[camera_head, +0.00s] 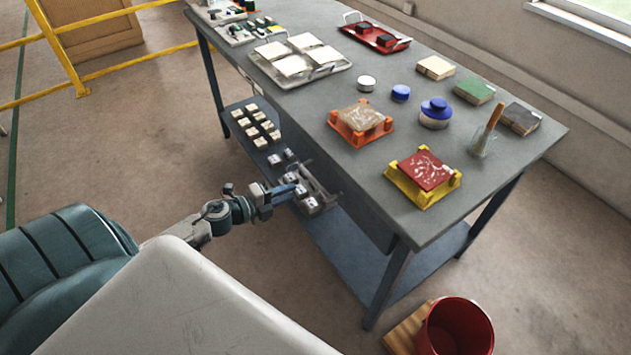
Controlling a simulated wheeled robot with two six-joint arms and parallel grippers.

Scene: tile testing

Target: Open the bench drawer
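The grey bench (300,105) runs from the upper left to the right. Below its near long edge, a grey open-topped box that looks like the drawer (323,194) sticks out, with several small pale blocks by it. The bench top hides its far part, so I cannot tell how far out it is. My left gripper (291,191) is at the near left side of this box, close to or touching it. Its fingers are too small to tell whether they are open or hold anything. My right gripper is not in view.
Several pale tiles (256,125) lie on the lower shelf (338,244). The bench top carries a white tile tray (258,60), a red tray (366,38), orange (345,130) and yellow (412,195) stands, and blue-lidded pots. A red bucket (455,330) stands at the bottom right.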

